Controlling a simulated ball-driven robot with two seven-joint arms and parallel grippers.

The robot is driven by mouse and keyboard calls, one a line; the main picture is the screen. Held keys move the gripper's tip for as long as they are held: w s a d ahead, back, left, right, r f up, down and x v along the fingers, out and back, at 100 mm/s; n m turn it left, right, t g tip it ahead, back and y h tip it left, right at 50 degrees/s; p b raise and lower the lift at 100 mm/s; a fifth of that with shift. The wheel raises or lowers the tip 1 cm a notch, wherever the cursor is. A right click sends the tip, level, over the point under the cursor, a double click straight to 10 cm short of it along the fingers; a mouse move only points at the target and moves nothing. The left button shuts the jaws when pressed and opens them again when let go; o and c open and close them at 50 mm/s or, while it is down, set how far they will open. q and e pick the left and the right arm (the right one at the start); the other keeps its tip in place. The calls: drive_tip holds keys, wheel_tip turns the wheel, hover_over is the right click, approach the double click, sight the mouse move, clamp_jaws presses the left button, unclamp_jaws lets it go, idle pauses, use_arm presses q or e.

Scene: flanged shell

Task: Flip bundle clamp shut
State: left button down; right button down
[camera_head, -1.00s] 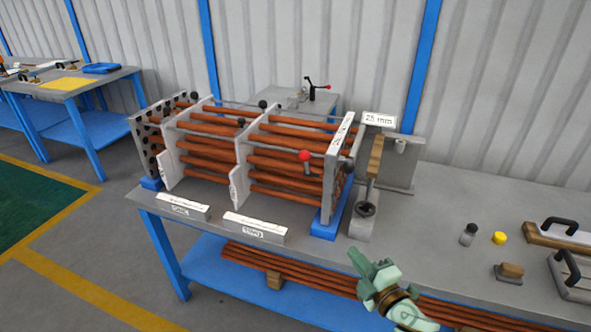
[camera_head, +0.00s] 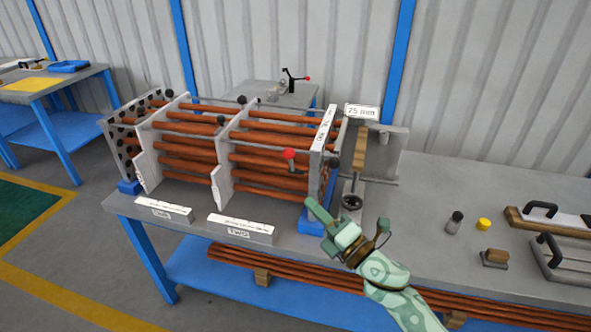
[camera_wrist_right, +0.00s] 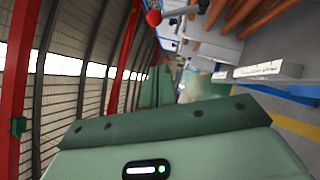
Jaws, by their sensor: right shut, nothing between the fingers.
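A flanged tube bundle (camera_head: 225,150) of copper rods, held between pale upright plates, lies on the grey bench. A lever with a red ball knob (camera_head: 289,155) stands at the front of its right end, probably the clamp handle; the knob also shows at the top of the right wrist view (camera_wrist_right: 153,17). My left gripper is out of view.
Two labelled blocks (camera_head: 240,228) lie at the bench's front edge. Several small items, including a yellow cap (camera_head: 483,224), lie right; bench between is clear.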

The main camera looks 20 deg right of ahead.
sight(291, 162)
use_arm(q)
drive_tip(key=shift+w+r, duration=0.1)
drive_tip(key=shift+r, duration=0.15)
use_arm(e)
drive_tip(key=w+a+r, duration=0.1)
drive_tip(key=w+r, duration=0.2)
drive_tip(key=w, duration=0.6)
drive_tip(key=shift+w+a+r, duration=0.15)
drive_tip(key=shift+w+r, duration=0.1)
drive_tip(key=shift+w, duration=0.1)
